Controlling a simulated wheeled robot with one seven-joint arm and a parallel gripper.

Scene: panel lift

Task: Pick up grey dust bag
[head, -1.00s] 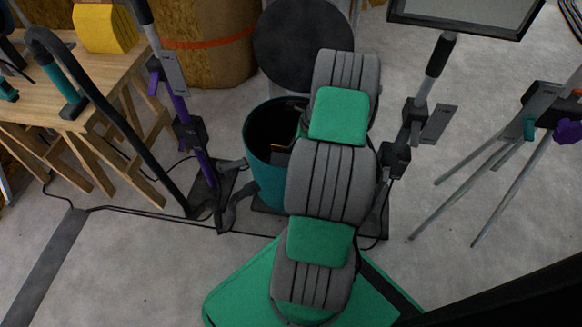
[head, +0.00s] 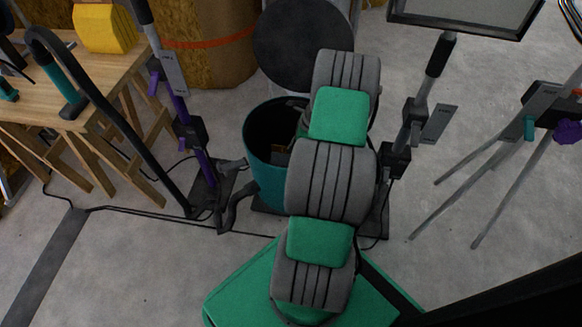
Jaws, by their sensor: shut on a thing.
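My grey and green arm fills the middle of the head view and reaches over the teal bin (head: 268,180). My gripper is hidden behind the arm, so its fingers and anything between them cannot be seen. I cannot make out a grey dust bag for certain. A small grey-brown patch (head: 281,158) shows inside the bin beside my arm; I cannot tell what it is. Most of the bin's inside is dark or covered by my arm.
A purple pole (head: 189,135) stands left of the bin, near a wooden workbench (head: 65,108). A round dark disc (head: 303,42) is behind the bin. A grey pole (head: 425,85) and a tripod (head: 500,160) stand at right. Cables cross the floor.

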